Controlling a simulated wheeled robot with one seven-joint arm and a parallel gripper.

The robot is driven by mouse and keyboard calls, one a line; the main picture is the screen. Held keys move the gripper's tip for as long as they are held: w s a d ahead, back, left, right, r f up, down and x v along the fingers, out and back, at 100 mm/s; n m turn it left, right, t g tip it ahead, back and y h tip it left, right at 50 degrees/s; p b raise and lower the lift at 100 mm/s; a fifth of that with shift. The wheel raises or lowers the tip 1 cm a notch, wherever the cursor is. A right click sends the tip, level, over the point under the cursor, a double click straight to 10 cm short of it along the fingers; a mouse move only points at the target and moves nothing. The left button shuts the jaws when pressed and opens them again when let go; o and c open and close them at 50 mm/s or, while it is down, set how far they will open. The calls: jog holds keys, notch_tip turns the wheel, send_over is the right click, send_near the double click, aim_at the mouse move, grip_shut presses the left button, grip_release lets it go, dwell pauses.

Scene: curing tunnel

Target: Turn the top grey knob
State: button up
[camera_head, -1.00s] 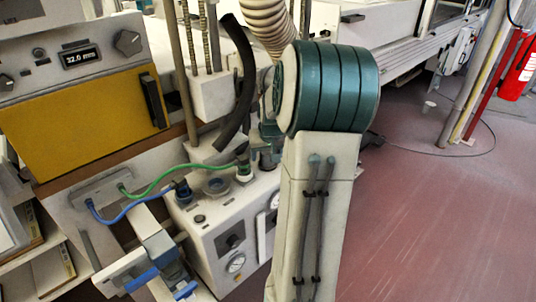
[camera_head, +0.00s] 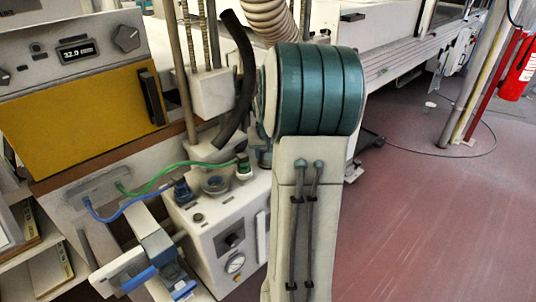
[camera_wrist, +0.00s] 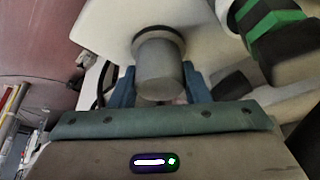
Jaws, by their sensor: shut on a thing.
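The grey knob (camera_wrist: 160,80) is a plain cylinder with a dark collar, standing out from a white surface in the wrist view. My gripper (camera_wrist: 160,72) has its blue fingers on both sides of this knob and is shut on it. In the head view my arm covers the gripper and the knob, so the knob's turn angle cannot be told.
A green-banded plug (camera_wrist: 275,28) is close to the right of the knob in the wrist view. Green (camera_head: 160,177) and blue (camera_head: 120,214) cables run to the box top. A black hose (camera_head: 240,85) hangs above. The red floor (camera_head: 430,220) at right is open.

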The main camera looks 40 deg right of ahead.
jog(key=shift+m, duration=0.4)
jog(key=o, duration=1)
jog(key=shift+c, duration=0.2)
jog(key=shift+r, duration=0.1)
jog(key=p+v, duration=0.1)
jog(key=v, duration=1.2)
jog(key=shift+a+r, duration=0.15)
jog(key=shift+r, duration=0.2)
jog(key=s+a+r+n+y+p, duration=0.1)
jog(key=s+a+r+n+p, duration=0.15)
jog(key=a, duration=0.45)
jog(key=s+a+r+n+p, duration=0.1)
jog(key=a+p, duration=0.2)
jog(key=a, duration=0.4)
jog(key=s+a+n+g+y+p, duration=0.1)
jog(key=s+a+n+p, duration=0.3)
jog(key=s+a, duration=0.7)
jog(key=shift+a+y+p, duration=0.3)
jog(key=shift+a+p, duration=0.25)
jog(key=shift+a, duration=0.3)
